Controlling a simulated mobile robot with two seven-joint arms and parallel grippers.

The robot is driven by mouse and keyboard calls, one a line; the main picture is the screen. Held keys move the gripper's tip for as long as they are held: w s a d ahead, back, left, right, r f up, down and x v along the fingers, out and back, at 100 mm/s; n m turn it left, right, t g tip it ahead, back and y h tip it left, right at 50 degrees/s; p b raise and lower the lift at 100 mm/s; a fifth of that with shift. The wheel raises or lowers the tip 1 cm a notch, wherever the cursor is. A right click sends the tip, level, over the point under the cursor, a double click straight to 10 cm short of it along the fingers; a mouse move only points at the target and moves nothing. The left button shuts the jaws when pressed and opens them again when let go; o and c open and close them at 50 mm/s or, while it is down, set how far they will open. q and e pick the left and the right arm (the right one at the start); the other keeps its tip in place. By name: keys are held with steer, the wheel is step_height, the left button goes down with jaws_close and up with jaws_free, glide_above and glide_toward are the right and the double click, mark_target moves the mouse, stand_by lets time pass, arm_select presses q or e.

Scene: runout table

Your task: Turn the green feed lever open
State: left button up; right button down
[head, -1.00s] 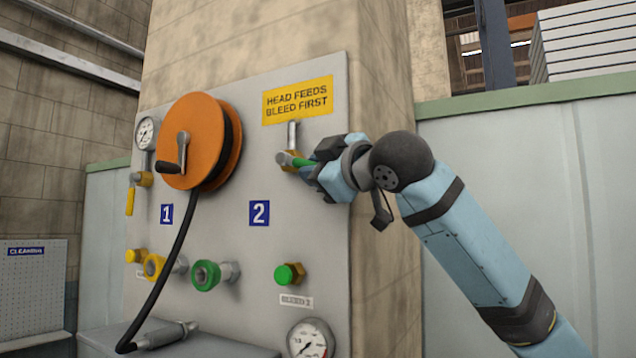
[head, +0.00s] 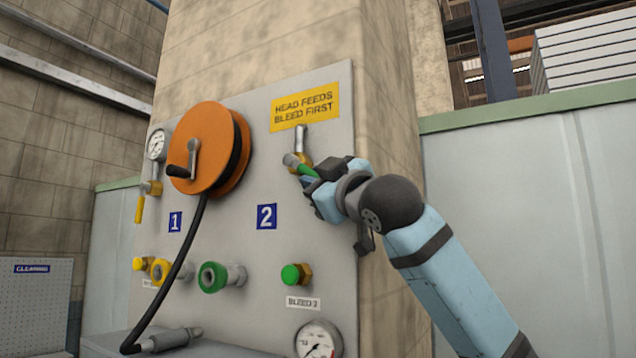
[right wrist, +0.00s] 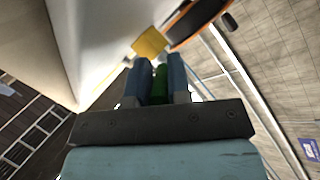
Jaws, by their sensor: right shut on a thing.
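The green feed lever (head: 304,170) sits on a brass valve below the yellow sign, at the upper right of the grey panel (head: 240,215). It slants down to the right from its pivot. My right gripper (head: 309,177) is shut on the lever and hides its outer end. In the right wrist view, the green lever (right wrist: 160,85) shows between the two fingers of my right gripper (right wrist: 160,74). My left gripper is not in view.
An orange hose reel (head: 205,150) with a black hose stands out from the panel left of my gripper. A yellow lever (head: 139,208) hangs at the far left. A green bleed knob (head: 291,274) and a gauge (head: 318,342) are below.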

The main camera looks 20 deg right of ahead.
steer(key=c, duration=1.1)
jaws_free()
steer(key=b+v, duration=0.3)
steer(key=v, duration=1)
steer(key=shift+s+d+f, duration=0.1)
steer(key=shift+s+d, duration=0.1)
steer(key=shift+s, duration=0.15)
